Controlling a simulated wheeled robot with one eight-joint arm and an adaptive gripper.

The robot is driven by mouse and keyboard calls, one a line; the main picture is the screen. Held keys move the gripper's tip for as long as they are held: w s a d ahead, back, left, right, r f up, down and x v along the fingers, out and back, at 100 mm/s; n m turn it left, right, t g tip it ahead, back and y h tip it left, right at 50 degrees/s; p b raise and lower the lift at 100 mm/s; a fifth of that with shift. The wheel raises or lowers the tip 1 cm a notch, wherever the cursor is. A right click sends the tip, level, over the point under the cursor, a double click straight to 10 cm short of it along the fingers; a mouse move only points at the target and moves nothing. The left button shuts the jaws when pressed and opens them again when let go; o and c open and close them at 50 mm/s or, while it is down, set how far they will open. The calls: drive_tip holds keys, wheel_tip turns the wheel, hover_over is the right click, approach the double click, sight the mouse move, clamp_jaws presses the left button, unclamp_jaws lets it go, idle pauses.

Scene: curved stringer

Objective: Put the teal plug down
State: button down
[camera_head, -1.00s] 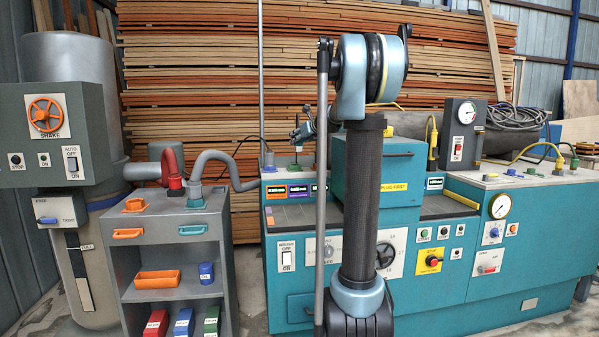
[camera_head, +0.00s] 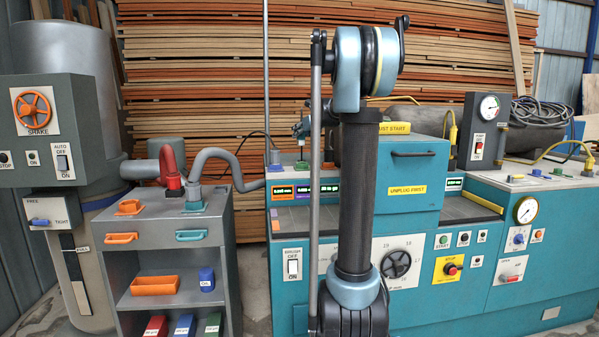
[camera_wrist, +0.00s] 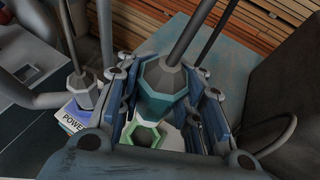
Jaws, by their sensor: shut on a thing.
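The teal plug (camera_wrist: 165,80) is between my gripper's fingers (camera_wrist: 165,108) in the wrist view, with its dark cable running up. My gripper is shut on it. A green hexagonal socket ring (camera_wrist: 146,135) shows just below the plug, on a pale surface. The plug appears above or partly over the ring; whether they touch cannot be told. In the head view, part of my gripper (camera_head: 301,128) shows left of my arm above the teal machine's left top; the plug is not clear there.
A grey plug (camera_wrist: 86,90) stands beside a POWER label (camera_wrist: 74,122), left of my gripper. A dark block (camera_wrist: 285,80) is at the right. In the head view, a grey cart (camera_head: 165,222) holds a red plug (camera_head: 171,172), and a teal cover marked UNPLUG FIRST (camera_head: 408,170) sits behind my arm.

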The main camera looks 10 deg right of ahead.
sight(304, 142)
drive_tip(key=f, duration=0.5)
drive_tip(key=shift+d+f, duration=0.25)
drive_tip(key=shift+d, duration=0.05)
drive_tip(key=shift+f, duration=2.25)
drive_tip(key=c, duration=1.1)
unclamp_jaws()
drive_tip(key=v, duration=1.2)
drive_tip(key=shift+a, duration=0.1)
